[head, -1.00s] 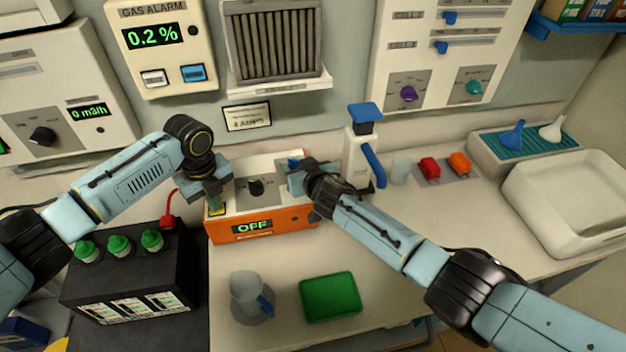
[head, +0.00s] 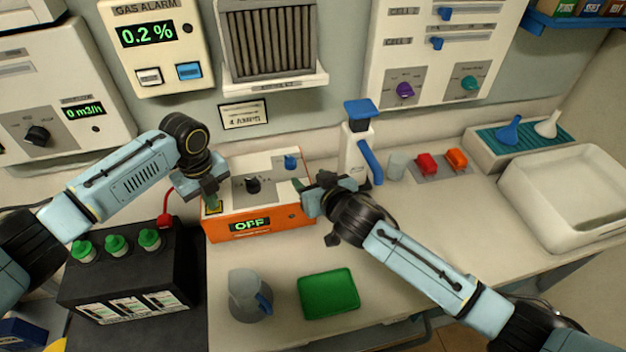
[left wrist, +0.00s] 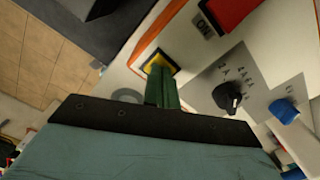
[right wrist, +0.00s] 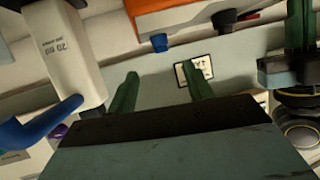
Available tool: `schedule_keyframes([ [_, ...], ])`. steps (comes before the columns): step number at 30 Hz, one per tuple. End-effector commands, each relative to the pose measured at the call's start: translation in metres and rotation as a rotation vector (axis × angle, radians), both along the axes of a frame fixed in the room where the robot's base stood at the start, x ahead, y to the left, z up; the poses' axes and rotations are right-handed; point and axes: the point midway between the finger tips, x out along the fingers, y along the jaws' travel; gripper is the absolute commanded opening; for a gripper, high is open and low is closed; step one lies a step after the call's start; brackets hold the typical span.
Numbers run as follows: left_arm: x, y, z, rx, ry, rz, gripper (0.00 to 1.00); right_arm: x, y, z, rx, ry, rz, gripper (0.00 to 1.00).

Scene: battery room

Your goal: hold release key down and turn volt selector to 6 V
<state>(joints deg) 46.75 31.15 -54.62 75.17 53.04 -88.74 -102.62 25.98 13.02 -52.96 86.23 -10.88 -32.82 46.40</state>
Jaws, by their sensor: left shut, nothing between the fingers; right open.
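The orange charger (head: 285,218) stands on the bench; its display reads OFF. Its top carries a black knob (head: 253,185) and a blue knob (head: 291,161), both also in the left wrist view as the black knob (left wrist: 228,97) and blue knob (left wrist: 284,110). Their small markings are hard to read. A yellow key (head: 213,205) sits at its front left corner. My left gripper (head: 210,198) is shut, its green fingertips (left wrist: 160,75) at the yellow key and covering part of it. My right gripper (head: 304,194) is open and empty at the charger's right end, apart from the blue knob (right wrist: 159,42).
A white dispenser with blue lever (head: 357,150) stands behind right. A black battery (head: 130,270) with green caps is front left. A jug (head: 247,295) and green tray (head: 328,293) lie in front. Bench space right of the tray is clear.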

Motion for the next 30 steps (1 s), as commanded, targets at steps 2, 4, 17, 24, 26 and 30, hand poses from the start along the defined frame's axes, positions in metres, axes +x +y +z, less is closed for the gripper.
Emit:
schedule_keyframes([
  [2, 0.0, 0.0, -0.001, 0.001, 0.001, 0.0, 0.0, -0.002, -0.001, 0.001, 0.0, -0.001, 0.0, 0.51],
  [4, 0.0, 0.0, -0.001, 0.001, 0.001, 0.0, 0.0, -0.003, -0.002, 0.002, 0.001, -0.001, 0.001, 0.51],
  [17, 0.0, 0.0, -0.001, 0.001, 0.001, 0.0, 0.0, -0.008, -0.004, 0.003, 0.002, 0.001, -0.001, 0.51],
  [24, 0.0, 0.0, -0.001, 0.001, 0.001, 0.0, 0.0, -0.034, -0.018, 0.015, 0.004, 0.002, 0.0, 0.51],
  [26, 0.0, 0.0, -0.001, 0.001, 0.001, 0.0, 0.0, -0.043, -0.023, 0.019, 0.002, 0.002, 0.0, 0.51],
  [30, 0.0, 0.0, -0.001, 0.001, 0.001, 0.0, 0.0, -0.064, -0.034, 0.03, 0.002, 0.0, 0.0, 0.51],
])
